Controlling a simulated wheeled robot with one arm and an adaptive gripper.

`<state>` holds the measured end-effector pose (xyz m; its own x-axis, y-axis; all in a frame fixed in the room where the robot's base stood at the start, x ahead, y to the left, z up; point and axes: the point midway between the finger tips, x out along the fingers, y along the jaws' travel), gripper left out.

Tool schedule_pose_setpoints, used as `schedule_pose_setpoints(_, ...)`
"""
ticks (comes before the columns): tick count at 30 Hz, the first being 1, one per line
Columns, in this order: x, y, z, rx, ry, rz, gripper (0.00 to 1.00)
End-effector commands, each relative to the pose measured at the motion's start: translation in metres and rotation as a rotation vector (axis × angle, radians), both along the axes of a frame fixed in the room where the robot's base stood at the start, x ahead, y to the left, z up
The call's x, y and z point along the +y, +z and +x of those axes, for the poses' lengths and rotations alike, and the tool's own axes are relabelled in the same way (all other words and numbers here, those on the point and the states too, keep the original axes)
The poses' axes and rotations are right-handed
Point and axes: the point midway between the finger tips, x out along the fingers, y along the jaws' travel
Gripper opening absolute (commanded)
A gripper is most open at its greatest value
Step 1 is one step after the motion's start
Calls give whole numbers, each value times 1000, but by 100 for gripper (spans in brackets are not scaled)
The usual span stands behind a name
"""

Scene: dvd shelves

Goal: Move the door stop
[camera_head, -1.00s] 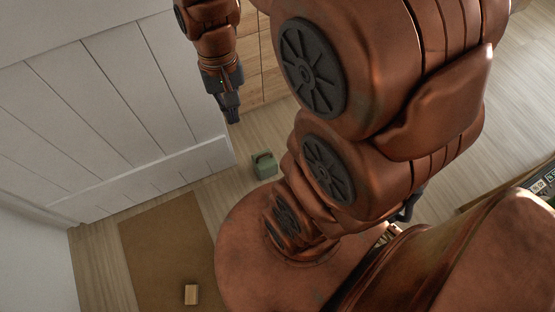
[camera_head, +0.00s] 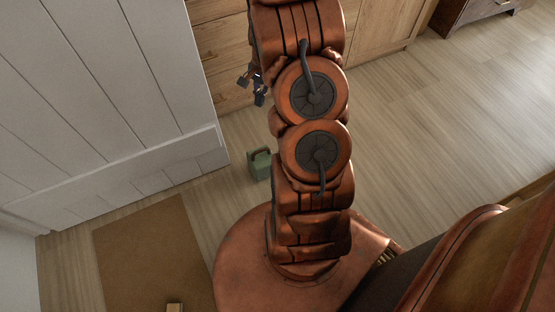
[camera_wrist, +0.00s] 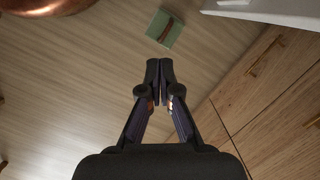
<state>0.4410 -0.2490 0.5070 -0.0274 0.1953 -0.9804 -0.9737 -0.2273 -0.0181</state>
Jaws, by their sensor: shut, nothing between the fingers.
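The door stop seems to be the green block with a handle on top (camera_head: 259,164). It stands on the wooden floor just right of the white door's lower corner, beside my arm. In the wrist view the green block (camera_wrist: 165,28) lies beyond my fingertips, near the top edge, with a brown handle across it. My gripper (camera_wrist: 159,66) is shut and empty, apart from the block. In the head view my gripper (camera_head: 253,88) is partly behind my arm, above the block in the picture, near the wooden cabinets.
The white panelled door (camera_head: 100,90) fills the left. Wooden cabinets (camera_head: 225,45) stand at the back. Open floor (camera_head: 430,110) lies on the right.

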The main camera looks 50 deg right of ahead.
Motion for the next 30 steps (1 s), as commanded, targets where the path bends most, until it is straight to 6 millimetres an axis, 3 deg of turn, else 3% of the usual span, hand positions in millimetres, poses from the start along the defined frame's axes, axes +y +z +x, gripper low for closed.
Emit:
schedule_pose_setpoints(1, -13, -38, -1, 8, -48, 8, 0)
schedule_pose_setpoints(15, -109, -252, -16, 15, -457, 37, 0)
schedule_pose_setpoints(21, -127, -303, -27, 18, -561, 48, 0)
schedule_pose_setpoints(30, -129, -329, -28, 16, -591, 50, 0)
